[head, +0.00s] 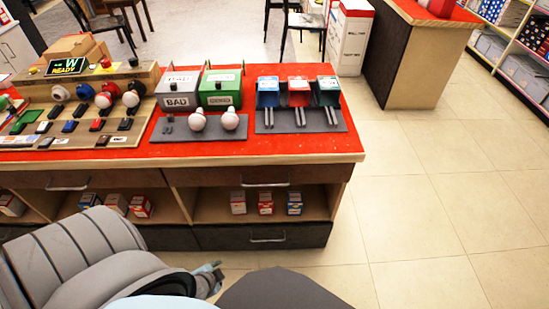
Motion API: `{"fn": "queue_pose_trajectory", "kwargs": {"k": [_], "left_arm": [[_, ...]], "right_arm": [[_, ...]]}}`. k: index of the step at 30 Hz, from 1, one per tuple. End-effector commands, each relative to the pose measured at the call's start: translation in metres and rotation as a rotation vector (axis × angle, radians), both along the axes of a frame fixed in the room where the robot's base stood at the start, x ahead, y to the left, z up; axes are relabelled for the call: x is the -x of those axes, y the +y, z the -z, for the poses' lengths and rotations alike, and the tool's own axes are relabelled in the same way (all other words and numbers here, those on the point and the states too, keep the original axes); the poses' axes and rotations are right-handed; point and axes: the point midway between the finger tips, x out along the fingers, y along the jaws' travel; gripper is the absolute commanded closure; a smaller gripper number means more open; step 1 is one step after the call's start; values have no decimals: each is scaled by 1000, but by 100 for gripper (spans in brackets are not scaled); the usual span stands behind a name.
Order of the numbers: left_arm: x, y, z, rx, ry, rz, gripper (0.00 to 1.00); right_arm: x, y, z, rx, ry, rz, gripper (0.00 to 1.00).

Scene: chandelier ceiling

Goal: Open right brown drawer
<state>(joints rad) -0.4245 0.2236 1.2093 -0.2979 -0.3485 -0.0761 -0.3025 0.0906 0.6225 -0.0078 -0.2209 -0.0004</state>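The right brown drawer (215,178) is the dark brown front just under the red counter top, on the right half of the counter. It looks shut, flush with the counter. Its pale bar handle (265,184) is near the middle of the front, with nothing touching it. What seems to be my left gripper (211,281) shows small at the bottom centre, below and apart from the drawer. It is partly hidden and too small to tell its fingers' state. My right gripper is not in view.
A left drawer has a similar handle (68,187). Below the right drawer are a shelf with small boxes (266,204) and a lower dark drawer (308,236). A grey padded shape (75,255) fills the lower left. The tiled floor at right is clear.

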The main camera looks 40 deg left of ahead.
Motion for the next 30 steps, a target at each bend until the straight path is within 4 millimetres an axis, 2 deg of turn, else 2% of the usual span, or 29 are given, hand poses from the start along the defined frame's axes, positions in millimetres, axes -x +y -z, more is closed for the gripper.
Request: {"fn": "queue_pose_trajectory", "kwargs": {"k": [1,3,5,6,9,12,15,17,25,30], "left_arm": [[-38,14,24,-104,-91,110,71],[-87,21,-7,-271,-222,262,71],[-116,18,-41,-405,-328,364,71],[-130,13,-64,-484,-394,416,71],[-147,-4,-116,-634,-527,500,71],[-151,-14,-150,-708,-599,530,71],[-160,-14,-162,-728,-620,535,71],[-170,-12,-162,-728,-620,533,71],[-242,7,-147,-723,-620,530,71],[-275,15,-140,-723,-618,532,71]], "right_arm": [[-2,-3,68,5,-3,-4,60],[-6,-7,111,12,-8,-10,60],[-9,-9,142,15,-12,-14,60],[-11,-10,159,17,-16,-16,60],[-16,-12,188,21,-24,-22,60],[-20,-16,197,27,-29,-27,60],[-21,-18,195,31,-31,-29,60],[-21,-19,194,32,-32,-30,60],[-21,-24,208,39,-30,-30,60],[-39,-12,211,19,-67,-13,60]]}}
